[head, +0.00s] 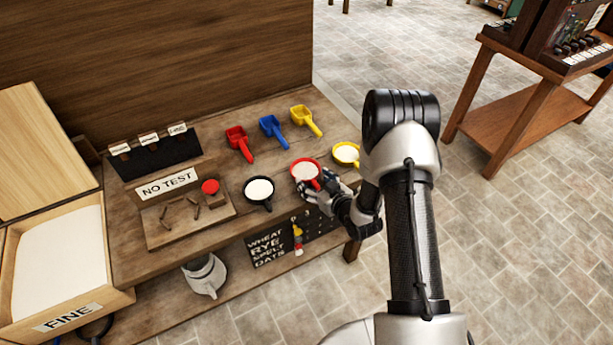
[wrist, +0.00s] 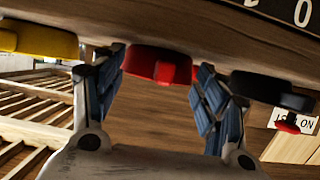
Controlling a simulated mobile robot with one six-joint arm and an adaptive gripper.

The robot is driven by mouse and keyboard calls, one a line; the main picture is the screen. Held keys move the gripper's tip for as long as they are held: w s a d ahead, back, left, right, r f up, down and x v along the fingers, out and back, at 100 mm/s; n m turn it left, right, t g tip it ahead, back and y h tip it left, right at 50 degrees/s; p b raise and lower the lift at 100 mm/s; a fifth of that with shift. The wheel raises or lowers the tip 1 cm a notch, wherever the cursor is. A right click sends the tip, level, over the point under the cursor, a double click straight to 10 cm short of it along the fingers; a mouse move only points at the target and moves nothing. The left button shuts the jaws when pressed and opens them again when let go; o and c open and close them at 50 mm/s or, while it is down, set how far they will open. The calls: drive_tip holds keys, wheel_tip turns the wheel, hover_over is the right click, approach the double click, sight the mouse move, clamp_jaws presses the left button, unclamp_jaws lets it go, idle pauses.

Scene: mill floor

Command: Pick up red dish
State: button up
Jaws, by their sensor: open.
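The red dish (head: 293,167), round with white powder inside, sits at the front edge of the wooden bench (head: 225,225). My gripper (head: 318,186) is at the dish's near side, at the bench edge. In the wrist view, the red dish (wrist: 157,64) lies between the two spread fingers of my gripper (wrist: 158,82). The fingers stand on either side of it, and a gap shows on the right side. Whether the left finger touches it I cannot tell. The dish's near side is partly hidden by my gripper in the head view.
A black dish (head: 272,204) stands left of the red one and a yellow dish (head: 346,144) right of it, both close. Red (head: 238,141), blue (head: 273,130) and yellow (head: 306,119) scoops lie behind. A wooden tray (head: 160,236) is further left.

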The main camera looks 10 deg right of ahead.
drive_tip(key=shift+c, duration=0.2)
clamp_jaws()
idle(0.6)
